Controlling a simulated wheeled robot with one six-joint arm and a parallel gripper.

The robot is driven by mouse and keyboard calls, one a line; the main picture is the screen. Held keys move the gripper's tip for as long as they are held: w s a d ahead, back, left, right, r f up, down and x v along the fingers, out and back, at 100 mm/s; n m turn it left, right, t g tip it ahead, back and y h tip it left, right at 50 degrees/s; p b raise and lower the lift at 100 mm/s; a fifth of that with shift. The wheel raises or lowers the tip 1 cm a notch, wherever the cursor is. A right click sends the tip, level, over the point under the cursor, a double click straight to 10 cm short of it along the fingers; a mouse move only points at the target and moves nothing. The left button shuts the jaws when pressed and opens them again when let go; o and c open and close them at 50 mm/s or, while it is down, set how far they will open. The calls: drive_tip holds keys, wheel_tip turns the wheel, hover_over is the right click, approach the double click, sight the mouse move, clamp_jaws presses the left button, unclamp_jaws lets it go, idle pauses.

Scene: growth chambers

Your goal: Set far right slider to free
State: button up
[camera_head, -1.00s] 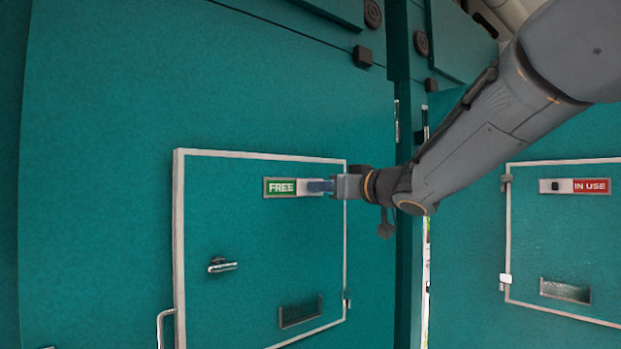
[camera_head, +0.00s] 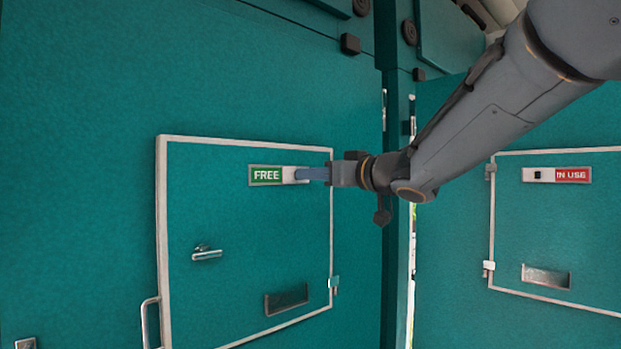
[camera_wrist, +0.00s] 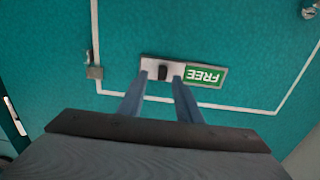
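A slider plate (camera_head: 290,174) on the left door's hatch shows a green FREE label (camera_head: 267,176) at its left end. My gripper (camera_head: 303,174) is in front of the plate's pale right part. In the wrist view, my gripper (camera_wrist: 159,78) has its two blue fingers apart, one on each side of the dark slider knob (camera_wrist: 163,72). I cannot tell whether they touch the plate. The green FREE label (camera_wrist: 205,76) appears upside down there. Another slider plate (camera_head: 538,175) on the right door shows a red IN USE label (camera_head: 573,175), with its dark knob at the left.
The left hatch (camera_head: 230,225) has a white frame, a small latch handle (camera_head: 207,254) and a recessed slot (camera_head: 286,299). The right hatch (camera_head: 530,230) has a similar slot (camera_head: 546,277). A bar handle (camera_head: 150,322) stands out at lower left. A narrow gap separates the chambers.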

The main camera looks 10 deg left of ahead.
drive_tip(key=shift+b+v, duration=0.6)
drive_tip(key=shift+v, duration=2.2)
drive_tip(key=w+d+f+m+t+h+b, duration=0.1)
drive_tip(key=w+d+f+m+h, duration=0.3)
drive_tip(key=f, duration=0.4)
drive_tip(key=w+d+f+m+t+h+b, duration=0.1)
drive_tip(key=d+f+h, duration=0.2)
drive_tip(key=d+f, duration=0.4)
drive_tip(key=s+d+f+m+g+h, duration=0.25)
drive_tip(key=d+f+h, duration=0.4)
drive_tip(key=f, duration=0.85)
drive_tip(key=s+d+f+g, duration=0.2)
drive_tip(key=s+f+g, duration=0.1)
drive_tip(key=s+f, duration=0.4)
drive_tip(key=s+d+f+m+g+b, duration=0.1)
drive_tip(key=s+d+f+g, duration=0.2)
drive_tip(key=s+f, duration=0.5)
drive_tip(key=s+d+f+m+g+b, duration=0.1)
drive_tip(key=s+d+f+g, duration=0.2)
drive_tip(key=s+f, duration=0.5)
drive_tip(key=shift+s+d+f+g, duration=0.25)
drive_tip(key=shift+s+g, duration=0.1)
drive_tip(key=shift+s, duration=0.55)
drive_tip(key=shift+a+r+m, duration=0.1)
drive_tip(key=shift+a+m, duration=0.05)
drive_tip(key=shift+m, duration=0.1)
